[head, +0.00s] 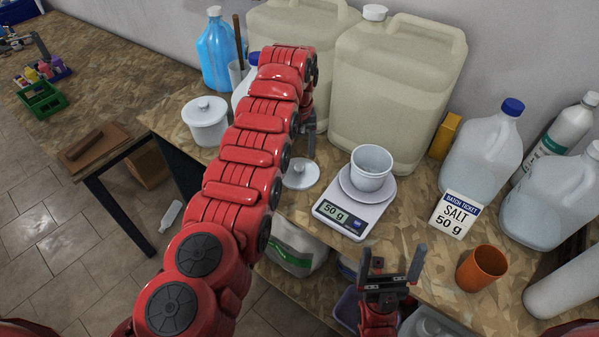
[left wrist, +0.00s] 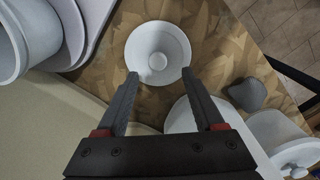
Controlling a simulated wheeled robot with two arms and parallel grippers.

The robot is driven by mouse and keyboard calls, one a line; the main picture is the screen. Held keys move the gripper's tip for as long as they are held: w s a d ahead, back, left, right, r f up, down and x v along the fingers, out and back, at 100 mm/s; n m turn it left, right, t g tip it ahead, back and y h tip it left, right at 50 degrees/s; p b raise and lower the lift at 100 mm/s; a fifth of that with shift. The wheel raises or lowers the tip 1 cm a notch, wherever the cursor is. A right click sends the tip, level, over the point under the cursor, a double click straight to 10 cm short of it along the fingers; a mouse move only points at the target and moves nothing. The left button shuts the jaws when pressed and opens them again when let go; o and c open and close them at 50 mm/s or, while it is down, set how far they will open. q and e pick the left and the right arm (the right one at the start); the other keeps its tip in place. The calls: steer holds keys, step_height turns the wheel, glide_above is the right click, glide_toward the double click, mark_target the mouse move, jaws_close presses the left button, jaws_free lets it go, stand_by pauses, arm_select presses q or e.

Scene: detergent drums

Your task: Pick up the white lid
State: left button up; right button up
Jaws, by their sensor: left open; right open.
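The white lid (head: 301,176), round with a small knob, lies flat on the wooden bench, left of the scale. In the left wrist view the lid (left wrist: 158,36) is just beyond my open fingertips, with its knob near the line midway between them. My left gripper (left wrist: 160,75) is open and empty. In the head view the left gripper (head: 309,135) is mostly hidden by my red arm, and its visible part is just behind the lid. My right gripper (head: 391,263) is open and empty at the bench's front edge.
A scale (head: 345,219) reading 50 g carries a white cup (head: 371,168) right of the lid. A lidded white pot (head: 206,123) stands to the left. Large beige canisters (head: 391,95) stand behind. A salt ticket (head: 455,213) and orange cup (head: 482,267) are at right.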

mark_target(299, 166)
arm_select(q)
steer(key=shift+f+p, duration=0.5)
steer(key=shift+p, duration=0.15)
steer(key=shift+s+d+f+p, duration=0.15)
steer(key=shift+s+f+p, duration=0.1)
steer(key=shift+f+p, duration=0.55)
steer(key=shift+f+b, duration=0.3)
steer(key=shift+f, duration=0.45)
steer(key=shift+w+f, duration=0.15)
steer(key=shift+f, duration=0.3)
jaws_close()
